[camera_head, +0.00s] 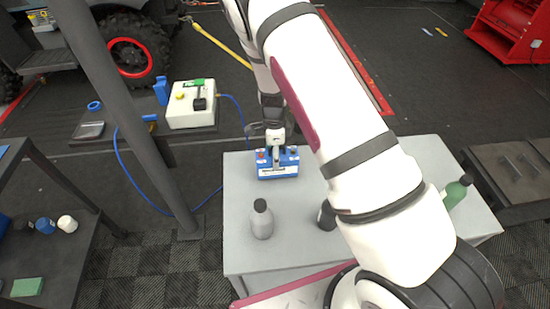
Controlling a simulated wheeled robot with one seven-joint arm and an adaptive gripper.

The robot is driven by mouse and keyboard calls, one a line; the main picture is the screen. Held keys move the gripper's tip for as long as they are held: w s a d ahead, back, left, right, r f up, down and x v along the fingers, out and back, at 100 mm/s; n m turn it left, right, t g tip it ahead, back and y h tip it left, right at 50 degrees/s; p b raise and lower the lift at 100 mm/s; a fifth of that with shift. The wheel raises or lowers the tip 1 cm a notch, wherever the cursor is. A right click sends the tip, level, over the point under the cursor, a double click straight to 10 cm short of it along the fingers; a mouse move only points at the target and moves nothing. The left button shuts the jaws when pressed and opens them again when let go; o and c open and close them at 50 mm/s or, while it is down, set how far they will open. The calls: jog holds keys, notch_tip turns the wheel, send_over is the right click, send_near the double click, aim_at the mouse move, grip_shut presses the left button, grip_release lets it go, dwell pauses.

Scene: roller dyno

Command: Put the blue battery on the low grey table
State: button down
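The blue battery (284,172) has a white label on its front and a red and a dark spot on top. It appears at the far left part of the grey table (245,212). I cannot tell whether it rests on the top or hangs just above it. My gripper (275,153) points down right at the battery's top, overlapping it in the view. My arm hides part of the gripper, so whether its fingers are closed on the battery is unclear.
A dark post (150,130) stands left. A white box (192,105) with a blue cable lies beyond. A dark shelf (75,240) is at left.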

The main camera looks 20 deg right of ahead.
jog(key=shift+f, duration=0.9)
jog(key=shift+f, duration=0.15)
jog(key=c, duration=0.6)
grip_release()
